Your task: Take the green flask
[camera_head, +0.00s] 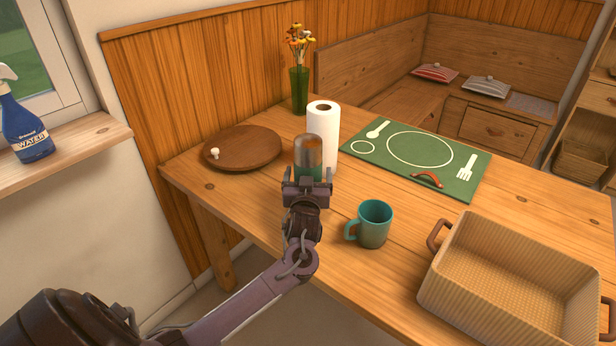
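A flask (308,153) with a brownish-grey upper part and a green lower part stands upright on the wooden table, just in front of the paper towel roll. My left gripper (307,184) is right in front of the flask in the head view and covers its lower part. Its fingers are apart, one towards each side of the flask. I cannot tell whether they touch it. My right gripper is not in view.
A paper towel roll (324,124) stands close behind the flask. A round wooden board (243,150) lies left, a teal mug (375,224) stands right, and a wicker basket (505,295) is at the front right. A green placemat (455,158) and a flower vase (300,90) are farther back.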

